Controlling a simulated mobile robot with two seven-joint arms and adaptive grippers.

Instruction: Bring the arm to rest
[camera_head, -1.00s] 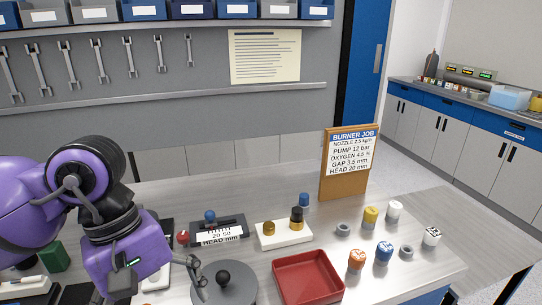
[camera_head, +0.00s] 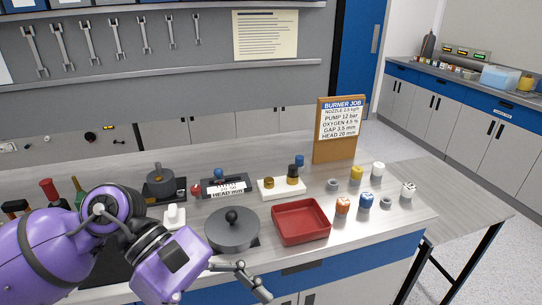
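My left arm, purple with black joints, comes in from the lower left in the head view. Its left gripper (camera_head: 252,277) hangs in front of the bench's front edge, below the grey round plate (camera_head: 232,230) with a black knob. The gripper's thin grey fingers show small and side-on, and I cannot tell whether they are open or shut. I see nothing held in it. My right gripper is out of view.
A red tray (camera_head: 301,222) lies right of the plate. Behind stand a HEAD mm gauge (camera_head: 225,188), a white block (camera_head: 281,188) with brass nozzles and the BURNER JOB board (camera_head: 339,130). Several small capped pieces, including a blue one (camera_head: 365,201), stand at right. Tools stand at far left.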

